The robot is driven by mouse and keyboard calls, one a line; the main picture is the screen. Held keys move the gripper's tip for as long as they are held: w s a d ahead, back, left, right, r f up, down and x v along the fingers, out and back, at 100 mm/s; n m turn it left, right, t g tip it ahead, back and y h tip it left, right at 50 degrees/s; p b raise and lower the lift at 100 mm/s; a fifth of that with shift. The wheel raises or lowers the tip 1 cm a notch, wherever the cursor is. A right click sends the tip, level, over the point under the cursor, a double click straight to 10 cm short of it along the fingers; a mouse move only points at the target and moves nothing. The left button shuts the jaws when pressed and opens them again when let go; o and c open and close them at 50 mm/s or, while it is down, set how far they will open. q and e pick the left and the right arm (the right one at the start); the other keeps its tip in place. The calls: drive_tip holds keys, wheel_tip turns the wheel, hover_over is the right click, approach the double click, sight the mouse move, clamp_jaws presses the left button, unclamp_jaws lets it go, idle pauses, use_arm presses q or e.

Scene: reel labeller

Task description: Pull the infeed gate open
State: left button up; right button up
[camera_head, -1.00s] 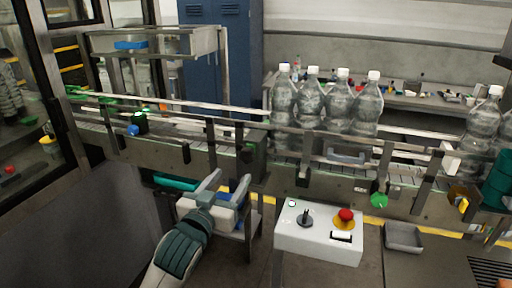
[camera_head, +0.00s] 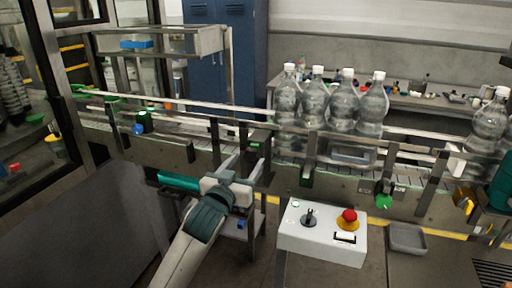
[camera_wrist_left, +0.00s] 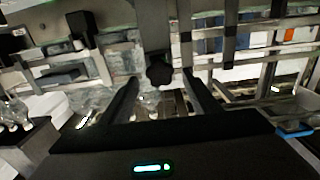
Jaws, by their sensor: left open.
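The infeed gate looks like the dark block (camera_head: 260,136) at the near side of the conveyor, just left of the row of bottles. In the left wrist view a dark upright with a round black knob (camera_wrist_left: 160,72) shows. My left gripper (camera_head: 246,166) is open and empty, just below and in front of the block. In the left wrist view its two fingers (camera_wrist_left: 160,84) lie on either side of the knob's line, with the knob between or just beyond the tips. I cannot tell whether they touch it. My right gripper is not in view.
Several clear bottles (camera_head: 328,103) stand on the conveyor (camera_head: 180,128) right of the block. A white control box (camera_head: 322,236) with a red button (camera_head: 348,217) stands right of my gripper. A grey tray (camera_head: 407,238) lies farther right. Rail posts line the conveyor's near side.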

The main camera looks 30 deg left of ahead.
sight(256, 149)
use_arm(q)
drive_tip(key=p+x, duration=0.2)
drive_tip(key=x, duration=0.7)
drive_tip(key=shift+c, duration=0.4)
clamp_jaws()
